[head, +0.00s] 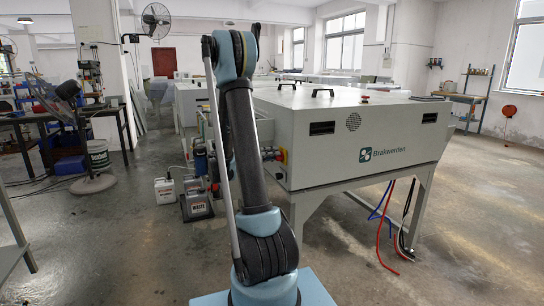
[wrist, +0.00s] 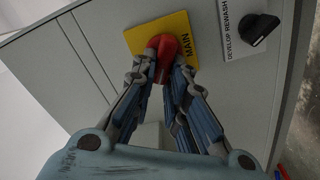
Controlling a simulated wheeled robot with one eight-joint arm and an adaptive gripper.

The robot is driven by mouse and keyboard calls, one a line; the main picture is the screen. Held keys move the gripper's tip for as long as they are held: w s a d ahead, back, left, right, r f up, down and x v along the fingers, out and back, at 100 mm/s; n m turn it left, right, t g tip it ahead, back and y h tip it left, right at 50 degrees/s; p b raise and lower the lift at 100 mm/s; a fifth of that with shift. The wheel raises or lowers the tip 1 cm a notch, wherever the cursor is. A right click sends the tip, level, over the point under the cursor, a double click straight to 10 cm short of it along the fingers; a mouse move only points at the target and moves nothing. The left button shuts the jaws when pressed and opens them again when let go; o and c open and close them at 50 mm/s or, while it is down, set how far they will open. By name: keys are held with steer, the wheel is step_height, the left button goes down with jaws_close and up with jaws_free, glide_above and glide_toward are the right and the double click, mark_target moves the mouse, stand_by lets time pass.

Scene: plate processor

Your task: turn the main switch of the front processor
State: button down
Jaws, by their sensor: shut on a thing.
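The front processor (head: 360,140) is a large light grey machine on legs, right of centre in the head view. In the wrist view its grey side panel (wrist: 75,55) carries a yellow plate (wrist: 182,28) marked MAIN with the red main switch (wrist: 162,46) on it. My gripper (wrist: 163,62) has its fingertips shut on the red switch knob, one finger on each side. The fingers hide the knob's lower part. In the head view my arm covers part of the machine's left side, and the gripper is hidden.
A black knob (wrist: 262,30) on a white DEVELOP REWASH plate is right of the main switch. White canisters (head: 165,192) and a WASTE container (head: 196,206) stand on the floor left of my arm. Red and blue hoses (head: 380,235) hang under the processor. The floor at right is clear.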

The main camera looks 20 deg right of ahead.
steer(key=n, duration=0.4)
steer(key=f+n, duration=0.1)
steer(key=n, duration=0.1)
steer(key=shift+w, duration=0.35)
steer(key=shift+n, duration=0.3)
steer(key=c, duration=1.6)
jaws_free()
steer(key=shift+f, duration=0.1)
steer(key=shift+s, duration=0.1)
steer(key=a, duration=1.2)
steer(key=shift+s, duration=0.15)
